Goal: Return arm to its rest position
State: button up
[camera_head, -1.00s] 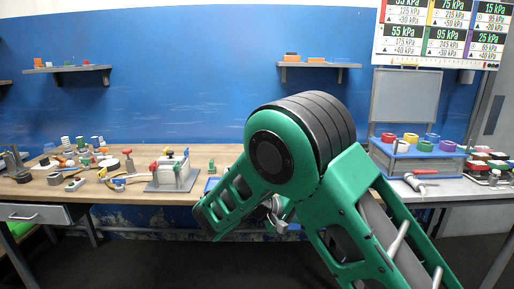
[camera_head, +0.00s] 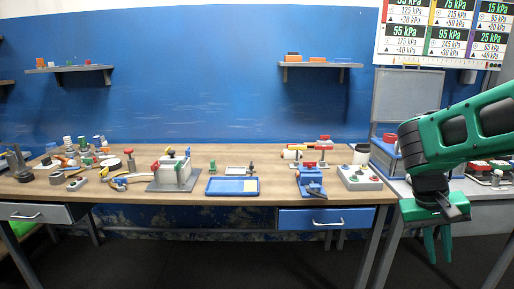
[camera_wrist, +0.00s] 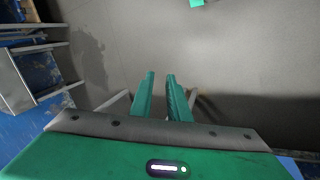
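My green gripper (camera_head: 439,257) hangs pointing down at the right of the head view, in front of the grey side table and off the right end of the wooden workbench (camera_head: 130,188). In the wrist view my gripper's two green fingers (camera_wrist: 161,76) stand a little apart with nothing between them, over bare grey floor (camera_wrist: 225,65). My green arm reaches in from the right edge of the head view. No object is held.
A grey-and-white electrolysis cell (camera_head: 174,174), a blue tray (camera_head: 232,186), a blue clamp-like device (camera_head: 311,182) and a button box (camera_head: 359,178) stand on the workbench. Small parts crowd its left end. Bench legs show at the left of the wrist view.

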jog(key=s+a+m+t+y, duration=0.1)
jog(key=s+y, duration=0.3)
jog(key=s, duration=1.3)
jog(key=shift+a+m, duration=0.5)
jog(key=shift+m, duration=0.2)
jog(key=shift+f, duration=0.1)
jog(key=shift+w+f, duration=0.25)
jog(key=shift+w, duration=0.4)
